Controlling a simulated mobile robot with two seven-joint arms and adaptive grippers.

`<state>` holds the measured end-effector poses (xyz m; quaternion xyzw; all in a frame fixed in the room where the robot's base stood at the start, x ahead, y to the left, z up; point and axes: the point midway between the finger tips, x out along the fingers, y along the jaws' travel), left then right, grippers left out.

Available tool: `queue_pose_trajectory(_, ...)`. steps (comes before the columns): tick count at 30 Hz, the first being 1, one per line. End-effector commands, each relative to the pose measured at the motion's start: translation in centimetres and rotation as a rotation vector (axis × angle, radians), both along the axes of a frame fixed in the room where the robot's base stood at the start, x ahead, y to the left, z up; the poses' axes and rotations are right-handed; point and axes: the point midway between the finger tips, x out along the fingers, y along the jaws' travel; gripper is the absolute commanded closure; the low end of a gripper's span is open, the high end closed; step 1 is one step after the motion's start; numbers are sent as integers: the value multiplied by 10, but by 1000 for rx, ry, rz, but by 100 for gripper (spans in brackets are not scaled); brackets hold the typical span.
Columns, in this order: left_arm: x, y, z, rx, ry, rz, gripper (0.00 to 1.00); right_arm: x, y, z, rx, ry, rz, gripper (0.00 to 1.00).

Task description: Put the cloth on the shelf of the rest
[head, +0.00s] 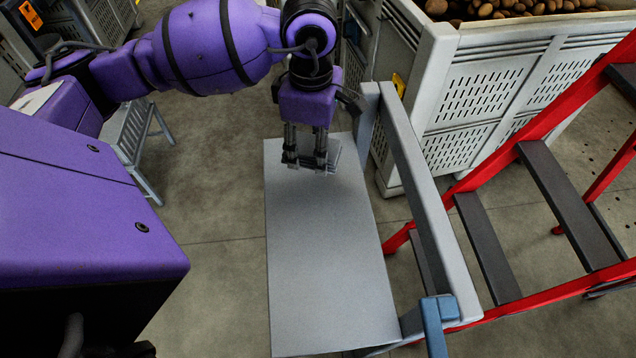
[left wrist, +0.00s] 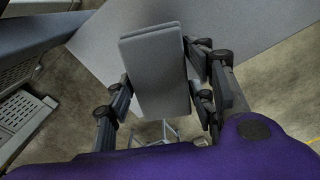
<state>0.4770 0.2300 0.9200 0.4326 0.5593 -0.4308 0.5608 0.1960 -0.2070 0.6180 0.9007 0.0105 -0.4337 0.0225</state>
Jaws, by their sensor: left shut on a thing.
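The cloth is a grey folded pad (left wrist: 158,75) and sits between the fingers of my left gripper (left wrist: 160,98) in the left wrist view. In the head view my left gripper (head: 305,163) points down over the far end of the shelf, shut on the cloth, which shows as a small grey edge (head: 334,150) beside the fingers. The shelf (head: 325,260) is a flat pale grey board, bare in its middle and near part. I cannot tell whether the cloth touches the board. My right gripper is in neither view.
A grey upright frame with a rail (head: 425,195) runs along the shelf's right side, with a blue piece (head: 436,312) at its near end. Red steps (head: 485,245) stand further right. A white slatted crate of potatoes (head: 480,95) stands behind. Concrete floor lies left of the shelf.

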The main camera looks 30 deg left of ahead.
Motion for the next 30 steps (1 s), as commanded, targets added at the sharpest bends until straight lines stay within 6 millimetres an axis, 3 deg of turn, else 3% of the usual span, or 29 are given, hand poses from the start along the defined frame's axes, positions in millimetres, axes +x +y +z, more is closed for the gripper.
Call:
queue_pose_trajectory(6,-1,0,-38,-1,3,-1,76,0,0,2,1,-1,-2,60)
queue_pose_trajectory(11,-1,0,-50,-1,2,-2,76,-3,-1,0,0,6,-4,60)
queue_pose_trajectory(18,-1,0,-81,0,3,-2,76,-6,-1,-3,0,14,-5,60)
queue_pose_trajectory(30,-1,0,-88,0,2,-4,76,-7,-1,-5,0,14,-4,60)
